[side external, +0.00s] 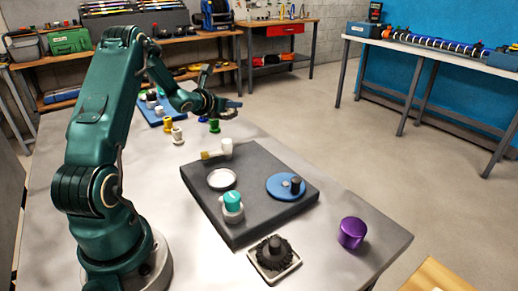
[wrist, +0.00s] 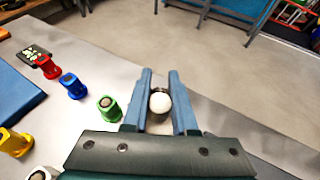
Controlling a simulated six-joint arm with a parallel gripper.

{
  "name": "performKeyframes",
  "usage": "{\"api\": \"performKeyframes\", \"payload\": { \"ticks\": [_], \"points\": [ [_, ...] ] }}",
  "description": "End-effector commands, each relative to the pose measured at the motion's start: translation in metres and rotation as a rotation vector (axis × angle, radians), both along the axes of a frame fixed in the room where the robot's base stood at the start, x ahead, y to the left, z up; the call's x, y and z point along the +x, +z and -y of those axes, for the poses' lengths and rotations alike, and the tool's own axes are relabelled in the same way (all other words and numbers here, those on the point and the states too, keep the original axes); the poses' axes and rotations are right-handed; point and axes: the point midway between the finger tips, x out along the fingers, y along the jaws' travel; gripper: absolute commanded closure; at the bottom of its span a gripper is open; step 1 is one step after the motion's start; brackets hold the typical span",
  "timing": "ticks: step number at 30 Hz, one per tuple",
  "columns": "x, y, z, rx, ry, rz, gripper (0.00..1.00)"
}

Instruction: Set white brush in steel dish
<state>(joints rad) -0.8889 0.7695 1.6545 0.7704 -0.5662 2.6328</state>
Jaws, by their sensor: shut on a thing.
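My gripper (wrist: 160,100) is shut on the white brush (wrist: 160,103), whose round white end and dark rim show between the blue fingers in the wrist view. In the side external view my gripper (side external: 234,104) is above the back of the table, and the held thing is too small to make out. The steel dish (side external: 221,179) appears to be the pale round dish on the left part of the dark mat, nearer the camera than my gripper. It looks empty.
Green (wrist: 109,107) and blue (wrist: 73,86) pieces stand left of my gripper.

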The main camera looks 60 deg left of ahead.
Motion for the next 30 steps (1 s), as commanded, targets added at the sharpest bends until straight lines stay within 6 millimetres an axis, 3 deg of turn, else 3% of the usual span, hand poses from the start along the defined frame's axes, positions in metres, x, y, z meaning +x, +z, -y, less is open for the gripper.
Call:
{"api": "performKeyframes", "payload": {
  "ticks": [5,10,14,17,23,27,30],
  "points": [
    [0.004,0.017,0.004,0.004,-0.025,0.002,1.00],
    [0.012,0.027,0.020,0.006,-0.130,0.001,1.00],
    [0.018,0.035,0.046,0.006,-0.286,0.003,1.00],
    [0.018,0.041,0.079,0.003,-0.472,0.003,1.00],
    [-0.011,0.042,0.154,-0.004,-0.899,-0.001,1.00],
    [-0.052,0.036,0.197,-0.007,-1.187,-0.003,1.00],
    [-0.083,0.034,0.216,-0.006,-1.353,-0.001,1.00]
  ]
}}
